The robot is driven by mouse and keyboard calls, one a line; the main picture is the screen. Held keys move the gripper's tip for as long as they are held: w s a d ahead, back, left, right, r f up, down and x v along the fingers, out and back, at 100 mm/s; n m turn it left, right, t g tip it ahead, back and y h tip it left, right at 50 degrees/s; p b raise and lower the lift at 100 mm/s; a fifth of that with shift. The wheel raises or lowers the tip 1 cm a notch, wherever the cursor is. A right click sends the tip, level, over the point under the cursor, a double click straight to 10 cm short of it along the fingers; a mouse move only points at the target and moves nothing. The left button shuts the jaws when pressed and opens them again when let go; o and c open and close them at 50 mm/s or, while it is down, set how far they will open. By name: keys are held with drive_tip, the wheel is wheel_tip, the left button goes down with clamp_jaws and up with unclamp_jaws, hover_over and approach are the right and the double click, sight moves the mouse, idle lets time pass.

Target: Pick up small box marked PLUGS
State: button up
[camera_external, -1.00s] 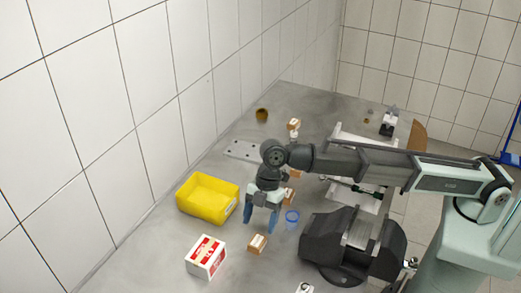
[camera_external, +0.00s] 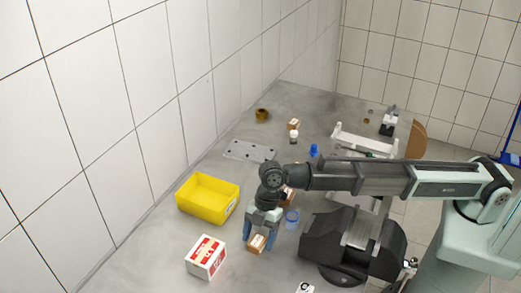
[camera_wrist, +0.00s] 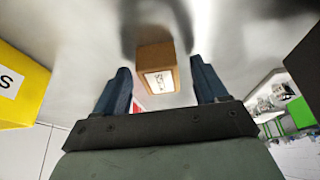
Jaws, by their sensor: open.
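A small brown cardboard box (camera_external: 257,244) stands on the grey bench. Its white label shows in the wrist view, where the box (camera_wrist: 156,62) lies between and just beyond my two blue fingertips. The print on the label is too small to read, so I cannot confirm PLUGS. My gripper (camera_external: 261,236) points down right at this box, open, with one finger to each side. I see no clear contact. Other small brown boxes are at the back (camera_external: 294,124) and partly hidden behind my gripper (camera_external: 288,195).
A yellow bin (camera_external: 207,200) is to the left and a red-and-white box (camera_external: 206,257) to the front left. A blue clear cup (camera_external: 292,217) stands close right of my gripper. A dark machine (camera_external: 345,245) is further right. A perforated plate (camera_external: 249,151) lies behind.

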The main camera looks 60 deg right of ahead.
drive_tip(key=c, duration=1.1)
drive_tip(key=shift+o, duration=0.2)
